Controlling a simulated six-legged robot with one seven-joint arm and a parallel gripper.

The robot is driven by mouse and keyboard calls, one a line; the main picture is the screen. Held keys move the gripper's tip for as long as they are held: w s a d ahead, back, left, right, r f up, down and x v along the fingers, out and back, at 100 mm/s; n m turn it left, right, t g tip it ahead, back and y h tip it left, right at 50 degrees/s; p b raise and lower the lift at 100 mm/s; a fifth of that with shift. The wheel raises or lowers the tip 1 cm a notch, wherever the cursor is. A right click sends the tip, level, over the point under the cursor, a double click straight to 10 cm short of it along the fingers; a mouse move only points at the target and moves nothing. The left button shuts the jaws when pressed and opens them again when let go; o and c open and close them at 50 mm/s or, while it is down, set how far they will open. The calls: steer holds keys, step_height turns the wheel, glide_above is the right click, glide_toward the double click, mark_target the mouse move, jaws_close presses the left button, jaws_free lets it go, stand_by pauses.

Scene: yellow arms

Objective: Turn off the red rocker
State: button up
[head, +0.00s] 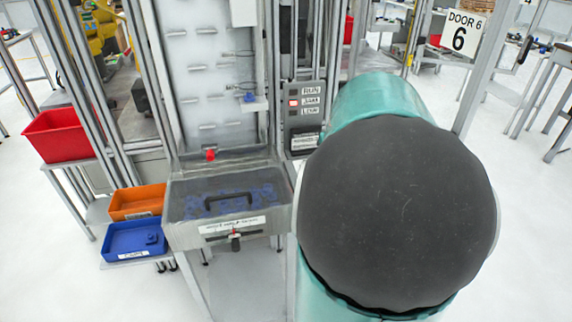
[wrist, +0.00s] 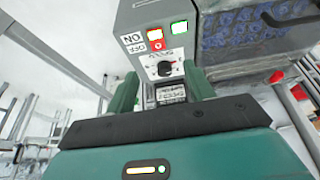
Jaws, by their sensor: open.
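In the wrist view a grey control box (wrist: 145,17) shows a small red rocker (wrist: 156,45) beside upturned ON and OFF labels. A lit red-and-white element sits against the rocker, and its exact tilt is too small to tell. A black rotary knob (wrist: 165,69) is below it and a lit green element (wrist: 179,27) is to its right. My gripper (wrist: 161,78) is open and empty, its two green fingers pointing at the box below the rocker, either side of a printed label. In the head view my arm hides the gripper; a panel (head: 303,120) marked RUN, JAM and LOCK stands left of it.
A grey tray (head: 190,235) with a handled clear lid over blue parts sits left of the panel, with a red knob (head: 210,154) behind it. Red (head: 58,135), orange (head: 137,201) and blue (head: 135,239) bins are further left. Metal frame posts rise around the panel.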

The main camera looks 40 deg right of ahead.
steer(key=x, duration=1.4)
steer(key=shift+s+d, duration=0.25)
steer(key=shift+s, duration=0.1)
steer(key=shift+c, duration=0.2)
